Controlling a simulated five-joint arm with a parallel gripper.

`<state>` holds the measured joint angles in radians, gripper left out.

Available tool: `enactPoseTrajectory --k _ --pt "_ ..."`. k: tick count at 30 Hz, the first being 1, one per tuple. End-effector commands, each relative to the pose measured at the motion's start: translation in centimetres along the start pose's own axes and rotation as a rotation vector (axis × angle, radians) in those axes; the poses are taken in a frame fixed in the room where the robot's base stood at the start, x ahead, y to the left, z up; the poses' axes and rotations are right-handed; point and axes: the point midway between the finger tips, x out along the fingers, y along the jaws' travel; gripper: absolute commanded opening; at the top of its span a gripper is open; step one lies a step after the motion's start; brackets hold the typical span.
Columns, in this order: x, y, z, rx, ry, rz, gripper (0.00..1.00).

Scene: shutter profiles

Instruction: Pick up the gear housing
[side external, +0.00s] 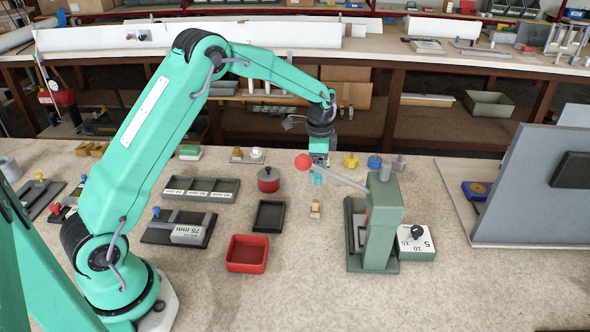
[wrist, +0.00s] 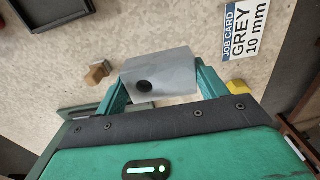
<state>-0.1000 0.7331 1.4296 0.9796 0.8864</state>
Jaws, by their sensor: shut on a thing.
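A grey block with a dark round hole (wrist: 158,76), which looks like the gear housing, sits between the two green fingers in the wrist view. My gripper (wrist: 163,82) is shut on it, one finger on each side. In the side external view my gripper (side external: 319,172) points down behind the red-knobbed lever of the green press. The held block is hard to make out there, as the fingers and the lever partly hide it.
The green lever press (side external: 382,222) stands close by, its red knob (side external: 303,161) beside my gripper. A small tan block (side external: 315,209), a black tray (side external: 269,216) and a red tray (side external: 247,254) lie nearer the camera. A job card (wrist: 247,29) reads GREY 10 mm.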

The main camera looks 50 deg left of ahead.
Motion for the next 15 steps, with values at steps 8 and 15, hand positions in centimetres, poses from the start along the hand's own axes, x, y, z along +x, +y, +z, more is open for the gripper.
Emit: enactPoseTrajectory --k 8,15 --pt "-3.2 4.6 -1.9 0.003 0.004 -0.004 0.36" --pt "-5.1 7.7 -3.1 0.002 0.002 -0.002 0.36"
